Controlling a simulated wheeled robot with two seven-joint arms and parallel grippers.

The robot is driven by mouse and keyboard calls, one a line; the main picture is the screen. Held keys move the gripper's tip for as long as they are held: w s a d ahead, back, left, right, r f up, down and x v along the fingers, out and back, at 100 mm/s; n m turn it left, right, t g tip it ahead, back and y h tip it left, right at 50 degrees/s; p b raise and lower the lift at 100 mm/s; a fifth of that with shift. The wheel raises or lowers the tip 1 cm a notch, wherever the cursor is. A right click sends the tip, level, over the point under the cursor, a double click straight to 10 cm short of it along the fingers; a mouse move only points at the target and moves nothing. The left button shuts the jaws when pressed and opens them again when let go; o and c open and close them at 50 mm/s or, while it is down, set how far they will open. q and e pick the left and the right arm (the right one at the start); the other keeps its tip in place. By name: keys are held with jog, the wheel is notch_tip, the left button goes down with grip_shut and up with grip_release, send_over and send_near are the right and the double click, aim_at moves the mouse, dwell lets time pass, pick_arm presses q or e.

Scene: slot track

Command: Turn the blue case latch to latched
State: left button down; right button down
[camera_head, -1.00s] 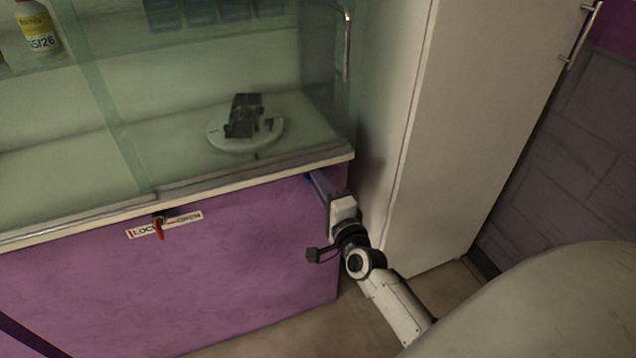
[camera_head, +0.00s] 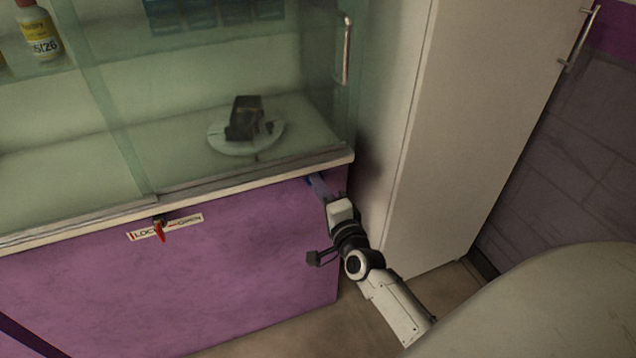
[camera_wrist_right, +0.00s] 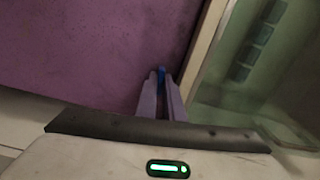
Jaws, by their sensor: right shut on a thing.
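The blue case latch (camera_wrist_right: 161,71) shows as a small blue piece on the purple front of the case, just below the counter edge. Most of it is hidden between the fingers. In the head view a bit of blue latch (camera_head: 311,181) shows at the fingertips, near the right end of the front. My right gripper (camera_head: 316,185) reaches up to it from the lower right. In the wrist view the right gripper (camera_wrist_right: 161,78) has its two fingers close together on the latch. The latch's exact angle cannot be told. My left gripper is not in view.
A red lever (camera_head: 159,231) with a LOCK/OPEN label (camera_head: 189,219) sits left on the purple front. Glass panels above enclose a dark device on a round white stand (camera_head: 246,146). A tall pale cabinet (camera_head: 440,130) stands close to the right of my arm.

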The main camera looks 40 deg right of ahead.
pick_arm(q)
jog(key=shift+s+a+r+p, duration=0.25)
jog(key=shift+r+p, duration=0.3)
jog(key=shift+p, duration=0.45)
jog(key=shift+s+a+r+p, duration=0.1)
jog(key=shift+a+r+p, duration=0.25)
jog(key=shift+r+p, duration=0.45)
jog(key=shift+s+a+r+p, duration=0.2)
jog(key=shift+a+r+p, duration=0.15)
jog(key=shift+p, duration=0.85)
pick_arm(e)
jog(key=shift+n, duration=8.2)
jog(key=shift+f, duration=0.1)
jog(key=c, duration=2.2)
grip_release()
jog(key=shift+o, duration=0.2)
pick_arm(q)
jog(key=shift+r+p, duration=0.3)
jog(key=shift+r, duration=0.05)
pick_arm(e)
jog(key=v, duration=1)
jog(key=shift+s, duration=0.2)
